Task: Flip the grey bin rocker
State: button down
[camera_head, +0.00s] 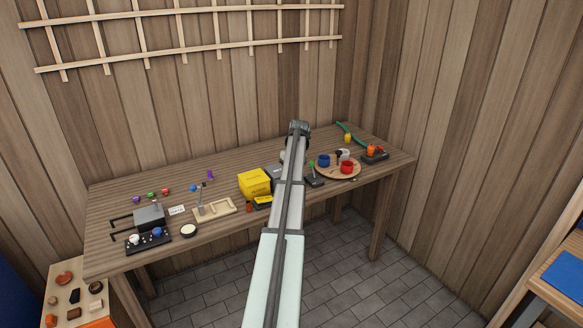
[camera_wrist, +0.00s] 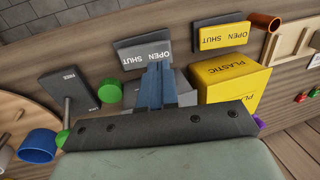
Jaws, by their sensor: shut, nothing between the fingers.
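The grey bin rocker (camera_wrist: 142,52), a grey tilting plate lettered OPEN and SHUT, is at the upper middle of the wrist view. The grey bin (camera_wrist: 184,92) shows beside and behind my fingers, much of it hidden. My gripper (camera_wrist: 158,72) is shut and empty. In the picture its fingertips sit just below the lower edge of the rocker, near OPEN; I cannot tell whether they touch it. In the head view my arm covers the fingers and the rocker; only part of the grey bin (camera_head: 273,171) shows left of the arm.
A yellow PLASTIC bin (camera_wrist: 232,85) and its yellow rocker (camera_wrist: 222,37) stand close on the right in the wrist view. A grey lever plate (camera_wrist: 75,88) and a green knob (camera_wrist: 109,95) are on the left. A round tray (camera_head: 339,175) with cups lies right of my arm.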

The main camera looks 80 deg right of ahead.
jog(key=shift+w+a+f, duration=0.15)
jog(key=shift+f, duration=0.6)
jog(key=shift+w+a+f, duration=0.1)
jog(key=shift+f, duration=0.65)
